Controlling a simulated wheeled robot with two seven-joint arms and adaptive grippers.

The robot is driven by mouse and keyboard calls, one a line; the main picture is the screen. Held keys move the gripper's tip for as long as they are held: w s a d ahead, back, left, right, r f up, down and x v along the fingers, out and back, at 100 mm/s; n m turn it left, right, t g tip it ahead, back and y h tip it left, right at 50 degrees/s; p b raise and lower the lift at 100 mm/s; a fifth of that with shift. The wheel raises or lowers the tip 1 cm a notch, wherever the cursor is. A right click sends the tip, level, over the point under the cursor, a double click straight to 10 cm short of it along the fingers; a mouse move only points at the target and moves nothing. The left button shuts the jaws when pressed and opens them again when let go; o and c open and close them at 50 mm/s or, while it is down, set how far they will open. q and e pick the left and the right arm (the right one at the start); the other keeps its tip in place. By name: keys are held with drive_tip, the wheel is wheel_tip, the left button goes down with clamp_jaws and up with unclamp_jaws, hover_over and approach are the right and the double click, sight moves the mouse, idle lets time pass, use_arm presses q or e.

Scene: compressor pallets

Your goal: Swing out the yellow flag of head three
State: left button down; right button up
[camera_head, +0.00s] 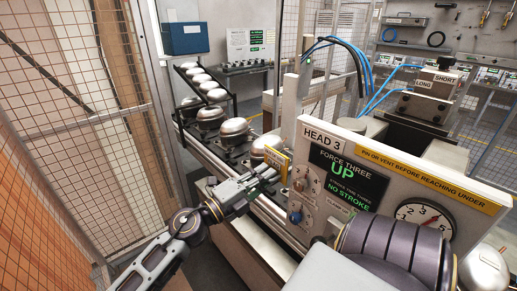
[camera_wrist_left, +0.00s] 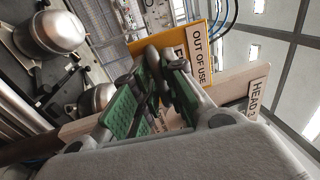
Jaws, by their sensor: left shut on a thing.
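The panel labelled HEAD 3 (camera_head: 321,139) stands at centre right in the head view, its screen (camera_head: 345,176) reading FORCE THREE UP, NO STROKE. The yellow flag (camera_head: 279,157) is at the panel's left edge, partly behind my gripper. In the left wrist view the yellow flag (camera_wrist_left: 172,42) carries a white OUT OF USE label and lies just beyond the fingers. My left gripper (camera_head: 270,175) is shut on the flag; its green-padded fingers (camera_wrist_left: 160,85) hide the gripped part. My right gripper is out of view.
Metal domed compressors (camera_head: 234,130) stand on the line behind the gripper. Knobs (camera_head: 295,215) and a pressure gauge (camera_head: 424,217) sit on the panel face. A mesh fence (camera_head: 75,130) bounds the left. A dark ribbed cylinder fills the lower right.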

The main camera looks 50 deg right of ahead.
use_arm(q)
drive_tip(key=shift+r, duration=0.5)
drive_tip(key=c, duration=1.5)
unclamp_jaws()
drive_tip(key=shift+a, duration=0.1)
drive_tip(key=shift+c, duration=0.2)
drive_tip(key=shift+f, duration=0.25)
drive_tip(key=shift+f, duration=0.1)
drive_tip(key=shift+w+a, duration=0.1)
drive_tip(key=v, duration=1.1)
drive_tip(key=shift+a, duration=0.3)
drive_tip(key=shift+f, duration=0.1)
